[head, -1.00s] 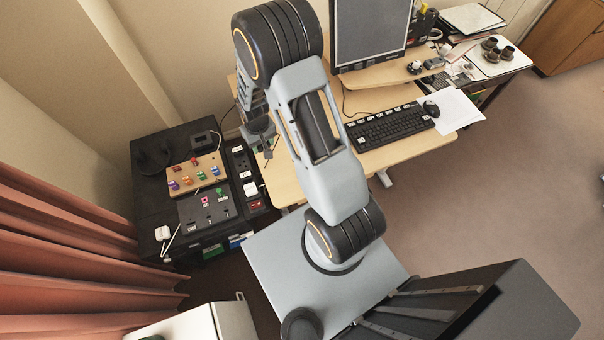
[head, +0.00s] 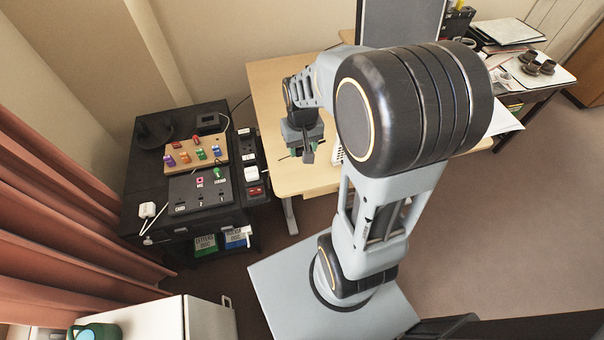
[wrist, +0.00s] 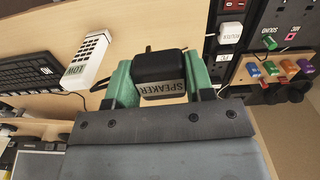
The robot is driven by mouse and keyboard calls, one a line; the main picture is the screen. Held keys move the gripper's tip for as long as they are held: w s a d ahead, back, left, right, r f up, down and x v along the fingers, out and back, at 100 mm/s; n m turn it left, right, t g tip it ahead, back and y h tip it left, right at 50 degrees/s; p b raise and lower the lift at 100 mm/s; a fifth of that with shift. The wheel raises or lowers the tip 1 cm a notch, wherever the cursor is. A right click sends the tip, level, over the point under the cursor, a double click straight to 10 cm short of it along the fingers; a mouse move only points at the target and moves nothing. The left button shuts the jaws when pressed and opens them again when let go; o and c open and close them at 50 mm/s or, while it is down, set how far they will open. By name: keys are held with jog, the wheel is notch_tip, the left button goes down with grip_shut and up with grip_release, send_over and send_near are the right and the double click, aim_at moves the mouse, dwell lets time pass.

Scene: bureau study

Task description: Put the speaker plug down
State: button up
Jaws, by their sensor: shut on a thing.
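My gripper (head: 308,157) hangs over the left part of the wooden desk (head: 272,95) in the head view. In the wrist view its green fingers are shut on the speaker plug (wrist: 160,72), a black block with a pale label reading SPEAKER. The plug sits between the two fingers, with desk surface behind it. I cannot tell how high it is above the desk. In the head view the plug is too small and covered to make out.
A white labelled block (wrist: 90,58) and the black keyboard (wrist: 28,75) lie on the desk. Left of the desk stand a power strip (head: 243,150) with a white plug (head: 251,173), and a black cabinet (head: 130,185) bearing a board (head: 218,158) of coloured pieces. Bare desk lies between.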

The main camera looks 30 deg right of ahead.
jog(key=s+d+f+b, duration=0.1)
jog(key=s+f+b, duration=0.2)
jog(key=s+b, duration=0.2)
jog(key=shift+m, duration=0.4)
jog(key=w+d+f, duration=0.1)
jog(key=w+f, duration=0.1)
jog(key=w, duration=0.2)
jog(key=w+d+f+b, duration=0.1)
jog(key=w+f, duration=0.2)
jog(key=w, duration=0.1)
jog(key=w+d+f, duration=0.1)
jog(key=w+f, duration=0.2)
jog(key=w, duration=0.1)
jog(key=shift+w+d+f, duration=0.1)
jog(key=shift+w+f, duration=0.05)
jog(key=shift+w, duration=0.1)
jog(key=shift+w+d+f, duration=0.15)
jog(key=shift+w+f, duration=0.4)
jog(key=shift+f, duration=0.15)
jog(key=shift+f+b, duration=0.4)
jog(key=shift+f, duration=1.05)
jog(key=shift+f, duration=0.1)
jog(key=shift+f, duration=0.15)
jog(key=o, duration=0.9)
